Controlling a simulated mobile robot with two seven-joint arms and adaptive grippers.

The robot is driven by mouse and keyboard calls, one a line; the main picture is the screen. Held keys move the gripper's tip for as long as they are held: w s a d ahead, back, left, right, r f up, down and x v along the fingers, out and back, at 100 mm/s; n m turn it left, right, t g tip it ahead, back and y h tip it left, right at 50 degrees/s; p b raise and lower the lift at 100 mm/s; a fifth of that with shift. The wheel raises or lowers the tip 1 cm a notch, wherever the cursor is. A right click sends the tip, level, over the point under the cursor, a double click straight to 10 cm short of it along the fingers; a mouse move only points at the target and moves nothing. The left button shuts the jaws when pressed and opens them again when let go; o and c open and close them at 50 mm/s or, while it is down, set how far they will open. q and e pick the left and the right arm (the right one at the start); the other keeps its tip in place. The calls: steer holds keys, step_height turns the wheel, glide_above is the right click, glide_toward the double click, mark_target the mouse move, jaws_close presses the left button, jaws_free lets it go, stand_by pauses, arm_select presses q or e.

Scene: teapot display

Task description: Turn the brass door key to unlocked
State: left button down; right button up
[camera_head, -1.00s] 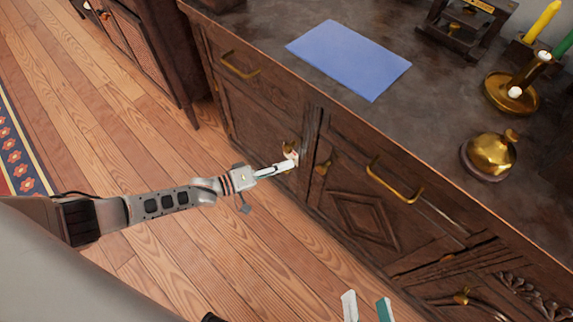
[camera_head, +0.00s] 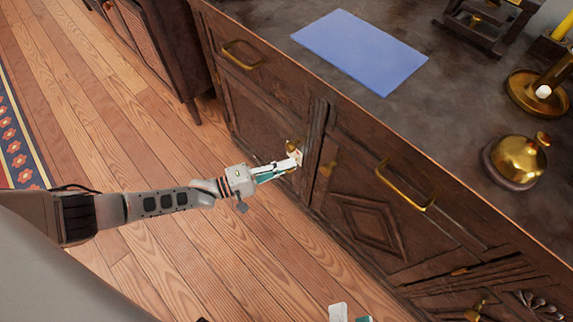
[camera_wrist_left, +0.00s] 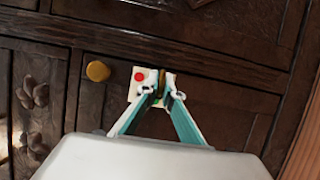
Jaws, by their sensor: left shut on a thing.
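My left gripper (camera_head: 295,158) reaches the dark wooden cabinet front and is shut at a small pale lock plate (camera_wrist_left: 139,91) with a red dot. In the left wrist view, its white and teal fingers (camera_wrist_left: 161,92) close on the brass key (camera_wrist_left: 162,77), of which only a thin part shows between the tips. The fingers hide most of the key, so its exact angle is unclear. A round brass knob (camera_wrist_left: 98,71) sits left of the plate, apart from the fingers. My right gripper (camera_head: 350,314) shows only its fingertips at the bottom edge, apart from each other.

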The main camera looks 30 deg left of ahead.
arm_select(q)
steer(key=c, duration=2.2)
jaws_free()
steer(key=v, duration=1.2)
